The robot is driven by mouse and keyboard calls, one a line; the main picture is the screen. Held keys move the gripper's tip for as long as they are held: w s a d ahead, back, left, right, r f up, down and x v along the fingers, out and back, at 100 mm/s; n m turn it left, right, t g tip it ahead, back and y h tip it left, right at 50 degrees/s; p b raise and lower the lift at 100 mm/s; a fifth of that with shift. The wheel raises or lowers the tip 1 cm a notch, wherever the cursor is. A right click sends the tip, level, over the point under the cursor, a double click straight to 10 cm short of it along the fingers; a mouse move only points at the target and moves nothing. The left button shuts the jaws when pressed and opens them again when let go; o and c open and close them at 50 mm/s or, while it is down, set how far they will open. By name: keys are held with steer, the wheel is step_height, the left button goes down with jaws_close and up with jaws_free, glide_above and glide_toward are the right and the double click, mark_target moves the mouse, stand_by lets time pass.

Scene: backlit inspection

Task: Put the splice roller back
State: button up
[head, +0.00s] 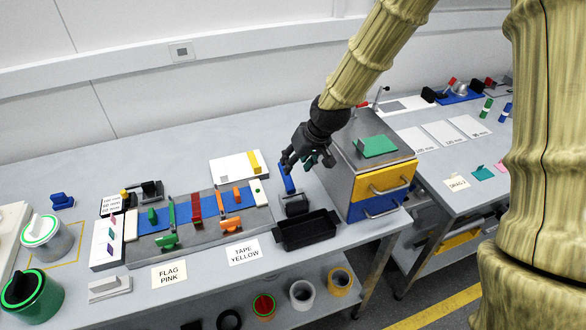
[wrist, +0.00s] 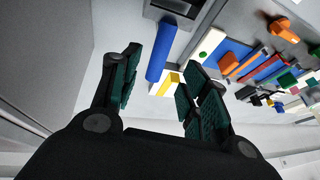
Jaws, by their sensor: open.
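The splice roller has a blue handle (head: 287,180) and a dark head (head: 296,205). It lies on the table just behind a black open tray (head: 318,238), and the tray looks empty. In the wrist view the blue handle (wrist: 162,52) shows ahead of and between my finger pads, with a gap. My gripper (head: 308,162) is open and empty, above and close to the far end of the handle. In the wrist view its dark green finger pads (wrist: 158,85) stand well apart. My fingers hide part of the handle's end in the head view.
A steel cabinet (head: 345,172) with yellow and blue drawers stands close to the right of the roller. A grey fixture board (head: 160,250) with coloured clamps lies to the left. A white block with a yellow strip (head: 254,161) lies behind. Bare table lies at the back left.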

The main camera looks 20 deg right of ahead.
steer(key=shift+v, duration=1.15)
